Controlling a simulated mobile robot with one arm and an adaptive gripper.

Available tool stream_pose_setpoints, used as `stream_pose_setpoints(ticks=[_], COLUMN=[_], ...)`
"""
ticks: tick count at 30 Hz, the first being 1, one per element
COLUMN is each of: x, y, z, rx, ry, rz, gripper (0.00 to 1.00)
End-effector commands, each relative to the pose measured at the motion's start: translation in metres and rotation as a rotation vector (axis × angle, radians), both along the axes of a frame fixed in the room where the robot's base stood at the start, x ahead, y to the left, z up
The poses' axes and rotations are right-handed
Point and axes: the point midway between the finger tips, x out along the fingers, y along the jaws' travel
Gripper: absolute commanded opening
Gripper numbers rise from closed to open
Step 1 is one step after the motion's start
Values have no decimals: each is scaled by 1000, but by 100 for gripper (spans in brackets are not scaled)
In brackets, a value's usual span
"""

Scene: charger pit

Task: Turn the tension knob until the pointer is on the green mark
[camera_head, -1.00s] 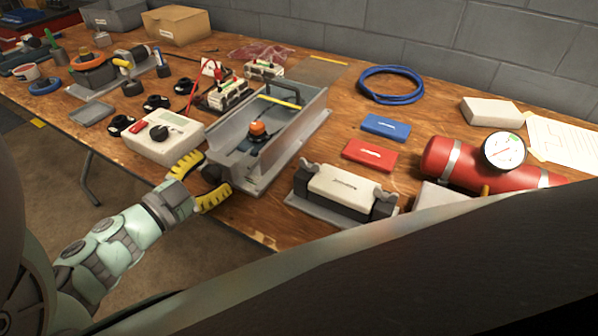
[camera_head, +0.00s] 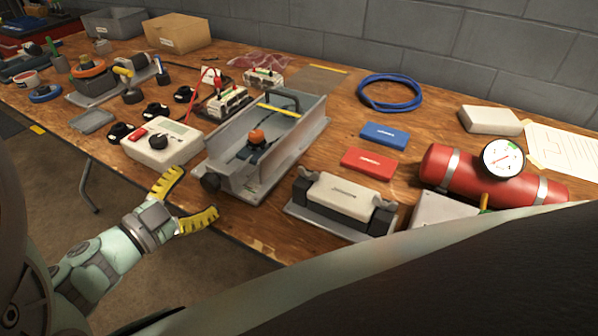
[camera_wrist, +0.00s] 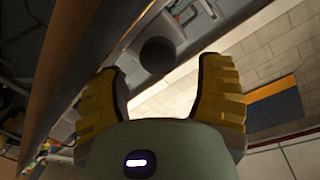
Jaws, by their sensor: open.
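A black knob (camera_head: 210,182) sticks out of the near end of a grey metal channel frame (camera_head: 284,151) on the wooden bench. It shows as a dark round end in the wrist view (camera_wrist: 157,55). My gripper (camera_head: 196,192) has yellow ribbed fingers, open and empty, just in front of the knob and apart from it. In the wrist view the knob lies beyond the gap between the fingertips. An orange-topped part (camera_head: 257,137) sits inside the channel. I cannot make out a pointer or green mark on the frame.
A white box with a dial (camera_head: 160,150) stands left of the channel. A black-and-white block (camera_head: 342,193) stands to its right, near the bench edge. Farther right lies a red cylinder (camera_head: 437,165) with a round gauge (camera_head: 502,158). The floor in front is open.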

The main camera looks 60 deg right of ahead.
Motion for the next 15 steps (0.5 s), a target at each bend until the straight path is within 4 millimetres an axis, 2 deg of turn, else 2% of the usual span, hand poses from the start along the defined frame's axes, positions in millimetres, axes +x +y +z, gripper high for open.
stream_pose_setpoints(ticks=[1, 6, 15], x=[4, 4, 3], y=[10, 30, 45], z=[-2, 0, 3], rx=[10, 7, 0], ry=[-3, -2, 0], rz=[15, 14, 6], gripper=[73, 73, 73])
